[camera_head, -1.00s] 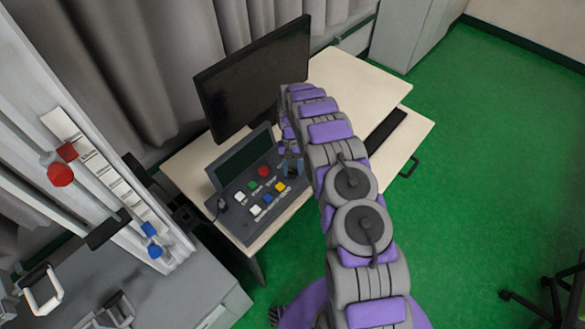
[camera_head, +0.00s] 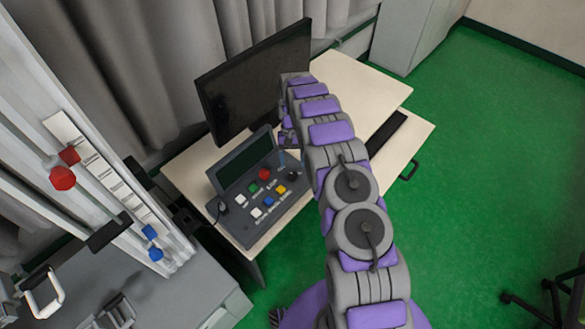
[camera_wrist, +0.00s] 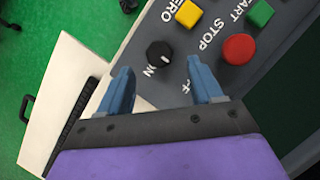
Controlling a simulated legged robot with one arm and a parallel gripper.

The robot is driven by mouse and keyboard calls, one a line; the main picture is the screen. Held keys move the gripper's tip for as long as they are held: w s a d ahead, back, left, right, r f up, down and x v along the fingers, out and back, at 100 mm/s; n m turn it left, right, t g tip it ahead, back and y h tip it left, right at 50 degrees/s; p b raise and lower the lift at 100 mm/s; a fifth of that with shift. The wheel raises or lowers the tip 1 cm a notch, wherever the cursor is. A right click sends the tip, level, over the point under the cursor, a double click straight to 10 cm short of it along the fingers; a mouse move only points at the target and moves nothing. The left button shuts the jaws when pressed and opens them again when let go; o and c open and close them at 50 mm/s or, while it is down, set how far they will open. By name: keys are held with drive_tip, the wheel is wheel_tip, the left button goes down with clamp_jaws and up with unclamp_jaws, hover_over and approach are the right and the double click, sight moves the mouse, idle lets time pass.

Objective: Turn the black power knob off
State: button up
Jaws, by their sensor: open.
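The black power knob (camera_wrist: 159,53) is on the grey control panel (camera_wrist: 141,38), between the ON and OFF labels. A small white mark shows on its lower right side in the wrist view. OFF is partly hidden by a finger. The knob also shows in the head view (camera_head: 294,175), right of the coloured buttons. My gripper (camera_wrist: 160,68) is open, its two blue fingers apart with nothing between them. In the wrist view the knob appears just beyond the fingertips, between their lines.
A red STOP button (camera_wrist: 239,49), a yellow button (camera_wrist: 188,14) and a green button (camera_wrist: 260,14) are near the knob. A monitor (camera_head: 255,80) stands behind the panel on the pale desk (camera_head: 345,75). A black keyboard (camera_head: 386,133) lies to the right.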

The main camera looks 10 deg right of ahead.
drive_tip(key=p+v, duration=0.5)
drive_tip(key=v, duration=0.7)
drive_tip(key=shift+r+p, duration=0.2)
drive_tip(key=shift+p, duration=0.15)
drive_tip(key=shift+w, duration=0.1)
